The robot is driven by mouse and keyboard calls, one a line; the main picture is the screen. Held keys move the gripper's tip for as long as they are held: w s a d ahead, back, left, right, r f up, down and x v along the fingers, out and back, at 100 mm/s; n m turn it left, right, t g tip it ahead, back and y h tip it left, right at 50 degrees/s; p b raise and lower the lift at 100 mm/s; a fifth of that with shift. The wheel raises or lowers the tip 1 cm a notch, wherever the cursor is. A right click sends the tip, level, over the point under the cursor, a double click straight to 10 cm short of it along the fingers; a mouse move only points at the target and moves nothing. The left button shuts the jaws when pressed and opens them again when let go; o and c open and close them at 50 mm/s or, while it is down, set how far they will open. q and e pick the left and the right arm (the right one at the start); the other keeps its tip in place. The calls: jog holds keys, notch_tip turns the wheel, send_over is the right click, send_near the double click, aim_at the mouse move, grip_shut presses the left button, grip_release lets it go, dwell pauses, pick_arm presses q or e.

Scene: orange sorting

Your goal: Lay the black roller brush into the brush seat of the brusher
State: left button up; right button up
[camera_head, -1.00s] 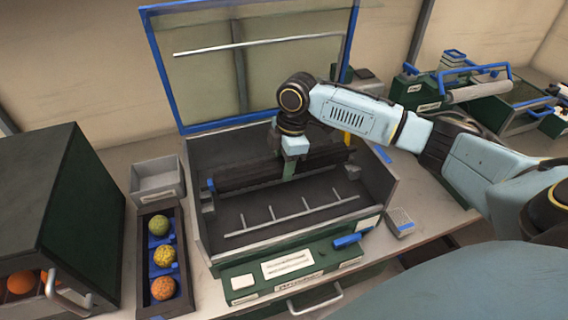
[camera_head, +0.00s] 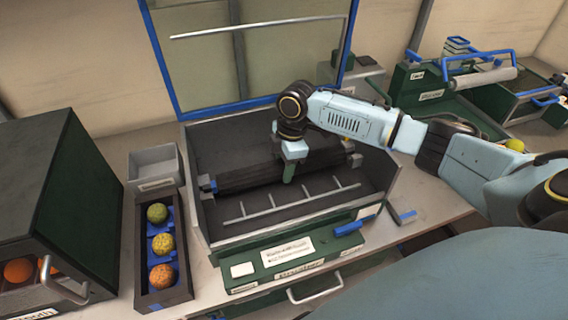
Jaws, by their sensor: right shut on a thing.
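The black roller brush (camera_head: 245,179) lies crosswise inside the brusher (camera_head: 208,226), a dark open box in the middle of the view. Its left end is close to a bracket with blue on the left wall and its right end is near a bracket on the right. I cannot tell whether both ends rest in the seat. My right gripper (camera_head: 289,174) reaches down into the box and is shut on the brush near its middle; the fingertips are partly hidden. My left gripper is not in view.
The brusher's blue-framed clear lid (camera_head: 183,114) stands open behind it. A dark tray (camera_head: 139,285) with three fruits and a grey bin (camera_head: 178,160) are at the left, beside a dark green cabinet (camera_head: 90,230). Other green machines (camera_head: 440,104) stand at the right.

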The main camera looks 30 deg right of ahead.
jog(key=shift+s+d+f+p, duration=0.1)
jog(key=shift+f+p, duration=0.2)
dwell(0.5)
jog(key=o, duration=1)
jog(key=shift+s, duration=0.1)
notch_tip(320, 180, up, 14)
jog(key=d, duration=0.2)
jog(key=shift+s+f+p, duration=0.25)
jog(key=shift+p, duration=0.15)
